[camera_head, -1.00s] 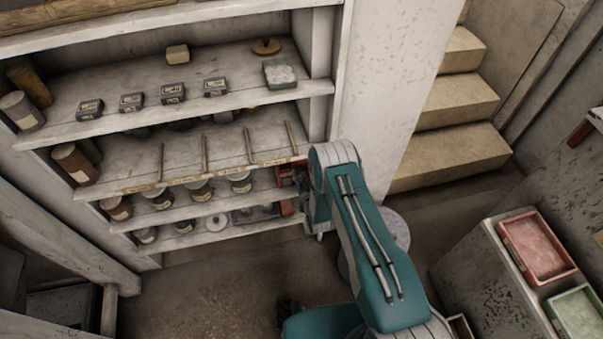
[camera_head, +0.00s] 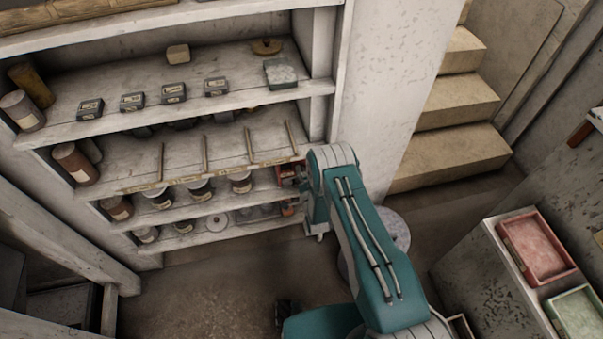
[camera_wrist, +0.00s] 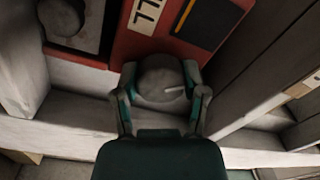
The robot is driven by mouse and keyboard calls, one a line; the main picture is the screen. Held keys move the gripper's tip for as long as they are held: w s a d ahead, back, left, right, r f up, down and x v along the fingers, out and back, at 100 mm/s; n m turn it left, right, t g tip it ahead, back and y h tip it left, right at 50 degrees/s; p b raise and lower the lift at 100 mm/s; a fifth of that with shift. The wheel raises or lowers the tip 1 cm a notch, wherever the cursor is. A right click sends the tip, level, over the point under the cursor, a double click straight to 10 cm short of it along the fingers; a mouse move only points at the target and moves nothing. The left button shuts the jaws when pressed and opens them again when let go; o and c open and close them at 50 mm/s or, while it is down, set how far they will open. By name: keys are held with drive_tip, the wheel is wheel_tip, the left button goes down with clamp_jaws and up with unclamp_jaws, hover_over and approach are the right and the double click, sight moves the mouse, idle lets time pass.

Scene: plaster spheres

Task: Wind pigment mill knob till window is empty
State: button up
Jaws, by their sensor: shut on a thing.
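The pigment mill is a red box (camera_wrist: 150,45) in the wrist view, with a white lettered label (camera_wrist: 146,15). Its window (camera_wrist: 203,22) is a dark slanted slot with a thin orange-yellow strip along one side. Below it is the round grey knob (camera_wrist: 158,85), with a pale pointer mark toward the right. My gripper (camera_wrist: 161,74) is shut on the knob, one finger on each side. In the head view a red patch (camera_head: 284,173) shows at the right end of a shelf, beside my arm's end; my fingers and the knob are hidden there.
Shelves (camera_head: 190,222) hold jars, small labelled boxes and upright sticks. A white post (camera_head: 375,80) stands right of them, with stone steps (camera_head: 455,105) beyond. A cabinet with red (camera_head: 540,250) and green (camera_head: 580,315) trays is at right. The floor (camera_head: 215,285) at lower left is mostly clear.

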drive_tip(key=m, duration=0.6)
drive_tip(key=shift+d+f, duration=0.1)
drive_tip(key=m, duration=0.3)
drive_tip(key=shift+h, duration=0.3)
drive_tip(key=shift+d+f+m, duration=0.1)
drive_tip(key=shift+f+m, duration=0.05)
drive_tip(key=shift+m, duration=0.45)
drive_tip(key=shift+s, duration=0.1)
drive_tip(key=o, duration=1)
drive_tip(key=shift+f, duration=0.1)
drive_tip(key=shift+o, duration=0.7)
drive_tip(key=shift+r, duration=0.2)
